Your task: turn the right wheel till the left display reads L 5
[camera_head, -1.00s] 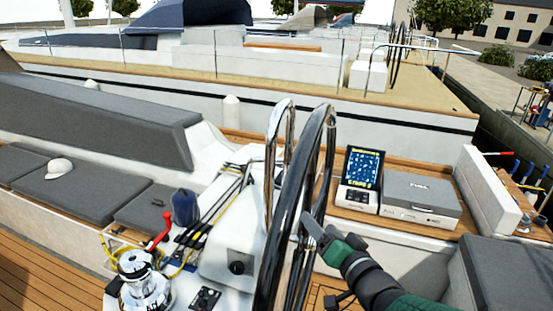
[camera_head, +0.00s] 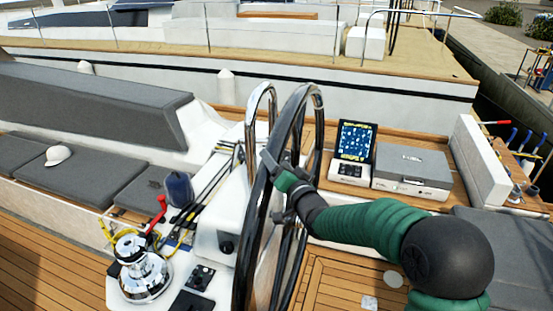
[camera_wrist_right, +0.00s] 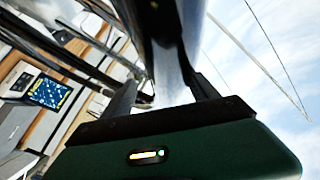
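The right wheel (camera_head: 239,247), a large dark glossy rim, stands nearly edge-on in the middle of the head view. My right gripper (camera_head: 268,161) is at the left side of its upper rim. In the right wrist view the rim (camera_wrist_right: 172,45) runs between the two fingers of this gripper (camera_wrist_right: 166,86); whether they press on it is unclear. A display (camera_head: 355,141) with a blue screen and yellow text stands right of the wheel. Its text is too small to read surely. It also shows in the wrist view (camera_wrist_right: 49,93). My left gripper is out of view.
A chrome hoop (camera_head: 250,112) stands close left of the wheel. A grey case (camera_head: 412,167) lies beside the display. A chrome winch (camera_head: 143,270) with a red handle (camera_head: 156,215) is at lower left. Tool rack (camera_head: 520,160) at right. Wooden deck is bare at lower left.

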